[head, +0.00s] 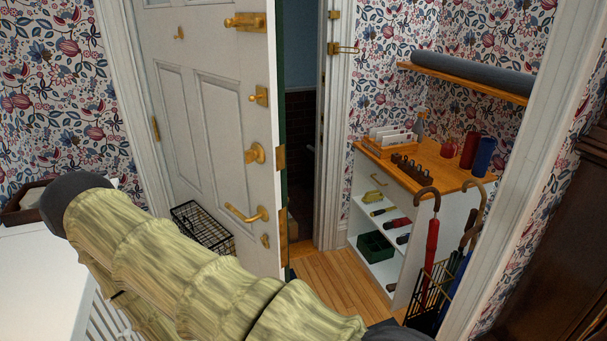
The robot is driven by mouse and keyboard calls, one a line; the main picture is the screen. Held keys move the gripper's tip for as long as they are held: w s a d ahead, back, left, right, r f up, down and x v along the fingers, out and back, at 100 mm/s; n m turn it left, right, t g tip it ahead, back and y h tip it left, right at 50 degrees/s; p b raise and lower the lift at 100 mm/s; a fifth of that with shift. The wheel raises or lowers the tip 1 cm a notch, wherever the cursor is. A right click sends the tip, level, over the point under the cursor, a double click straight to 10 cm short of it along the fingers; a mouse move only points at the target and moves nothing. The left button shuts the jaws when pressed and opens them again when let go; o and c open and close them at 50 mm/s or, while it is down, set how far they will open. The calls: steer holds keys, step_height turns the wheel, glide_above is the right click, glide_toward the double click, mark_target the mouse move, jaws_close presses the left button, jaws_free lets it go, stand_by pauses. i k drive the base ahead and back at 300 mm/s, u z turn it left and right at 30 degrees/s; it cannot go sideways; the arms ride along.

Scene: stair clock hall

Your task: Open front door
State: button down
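The white panelled front door (205,120) stands in the middle of the head view. It is partly open, with its hinge side on the left and its free edge on the right swung away from the frame. A brass lever handle (246,213) sits low near the free edge, with a round brass knob or lock (255,153) and other brass fittings above it. A dark gap shows between the door edge and the white door frame (334,130). My arm in its pleated sleeve crosses the lower left, in front of the door's lower part. My gripper is not in view.
A black wire basket (205,230) is by the door's foot. On the right stand a shelf unit with a wooden top (440,180) and an umbrella stand (430,290) with several umbrellas. A white cabinet (40,270) is at left. Bare wooden floor (335,285) lies before the gap.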

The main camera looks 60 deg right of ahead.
mark_target(218, 92)
steer(key=u, duration=0.05)
steer(key=k, duration=1)
steer(key=z, duration=1.05)
steer(key=i, duration=0.5)
